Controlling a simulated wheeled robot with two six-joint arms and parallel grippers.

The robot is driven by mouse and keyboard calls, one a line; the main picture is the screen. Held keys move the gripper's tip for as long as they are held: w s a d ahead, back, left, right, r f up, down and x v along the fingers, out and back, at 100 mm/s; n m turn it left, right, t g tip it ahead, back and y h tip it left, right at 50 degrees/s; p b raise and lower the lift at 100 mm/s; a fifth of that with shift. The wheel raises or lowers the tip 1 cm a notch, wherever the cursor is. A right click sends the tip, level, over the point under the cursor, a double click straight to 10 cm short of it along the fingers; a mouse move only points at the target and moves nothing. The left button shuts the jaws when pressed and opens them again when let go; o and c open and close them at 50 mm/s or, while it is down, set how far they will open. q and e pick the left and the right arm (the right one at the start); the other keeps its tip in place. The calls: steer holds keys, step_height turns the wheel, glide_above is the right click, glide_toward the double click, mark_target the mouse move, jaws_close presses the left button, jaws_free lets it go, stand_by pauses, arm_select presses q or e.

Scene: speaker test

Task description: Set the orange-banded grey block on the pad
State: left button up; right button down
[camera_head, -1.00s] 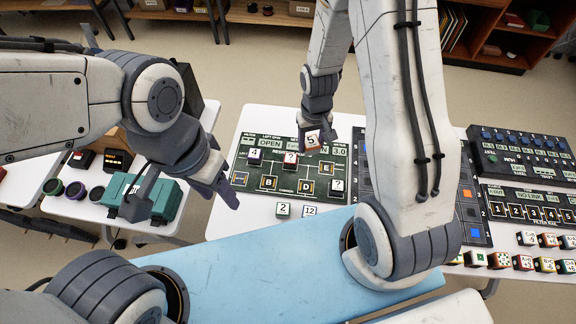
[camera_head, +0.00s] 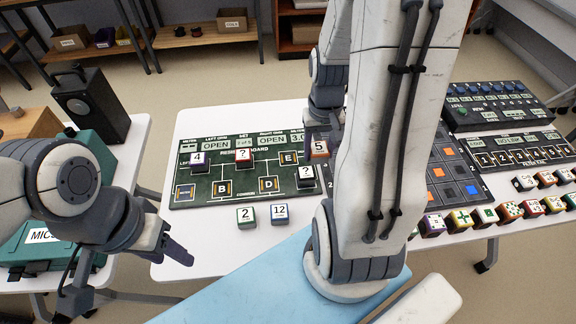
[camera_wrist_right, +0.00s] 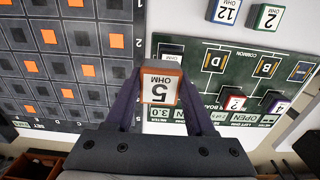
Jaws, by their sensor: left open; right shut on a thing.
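My right gripper (camera_wrist_right: 159,98) is shut on a block (camera_wrist_right: 159,88) with a white "5 OHM" face and an orange-brown side. The block also shows in the head view (camera_head: 319,149), between the green board and the dark grid board; its height above the table is hard to tell. No pad can be made out for sure.
The green board (camera_head: 200,218) carries several blocks. "2" (camera_head: 246,215) and "12" (camera_head: 279,212) blocks lie in front of it. The grid board (camera_head: 470,170) has orange and blue squares. A numbered rail (camera_head: 520,140) and knob panel (camera_head: 497,112) stand right. Teal case (camera_head: 30,245) at left.

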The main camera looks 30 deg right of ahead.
glide_above(288, 158)
step_height(288, 158, down, 7)
steer(key=shift+s+r, duration=0.1)
steer(key=shift+s, duration=0.05)
step_height(288, 158, down, 4)
steer(key=shift+f, duration=0.1)
steer(key=shift+f, duration=0.15)
steer(key=shift+c, duration=1.3)
jaws_free()
